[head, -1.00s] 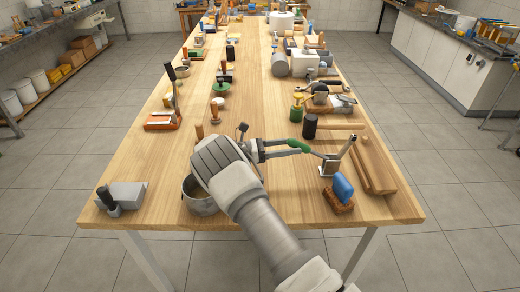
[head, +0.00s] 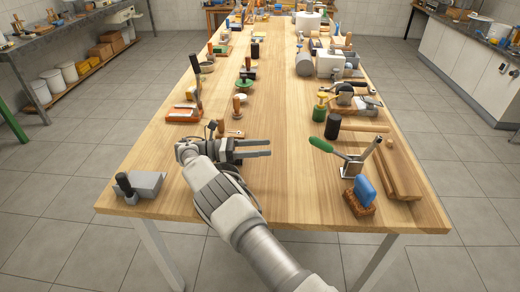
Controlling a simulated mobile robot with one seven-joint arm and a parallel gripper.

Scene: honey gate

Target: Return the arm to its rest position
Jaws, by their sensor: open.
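My gripper (head: 271,148) is at the end of my arm above the front half of the wooden table (head: 300,205). Its two grey fingers point right, apart and with nothing between them. The green-handled clamp (head: 322,146) stands to the right of the fingertips, with a clear gap between them. Its handle slants up to the left from a metal base.
A blue-topped brush (head: 364,190) and wooden boards (head: 400,172) lie at the front right. A grey block with a black knob (head: 126,187) is at the front left. A black cylinder (head: 333,124) stands behind the clamp. Several tools line both sides; the centre strip is clear.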

